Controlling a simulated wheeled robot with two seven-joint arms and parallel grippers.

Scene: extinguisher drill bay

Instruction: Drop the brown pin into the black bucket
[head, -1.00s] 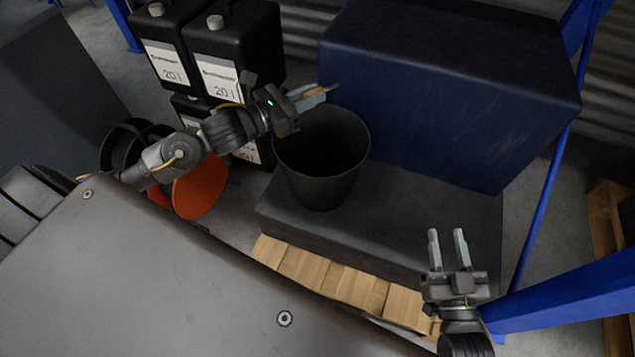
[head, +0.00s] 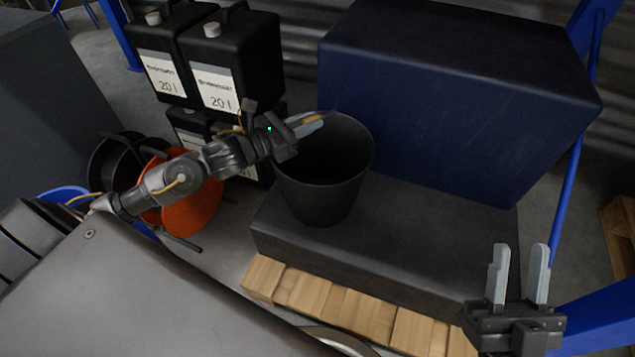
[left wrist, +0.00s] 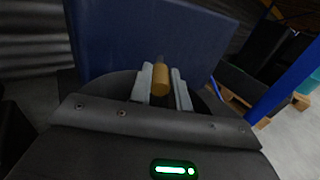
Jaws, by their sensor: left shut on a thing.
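The black bucket (head: 322,190) stands upright on a dark platform. My left gripper (head: 312,124) is over the left side of the bucket's open top. It is shut on the brown pin (left wrist: 161,79), which shows between the two fingers in the left wrist view; only a small brown bit of the pin (head: 312,118) shows in the head view. The bucket's dark rim (left wrist: 98,92) shows behind the fingers in the left wrist view. My right gripper (head: 518,275) is open and empty at the lower right, well away from the bucket.
A large dark blue box (head: 450,100) stands on the platform (head: 420,240) right behind the bucket. A blue post (head: 600,310) is at the right.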

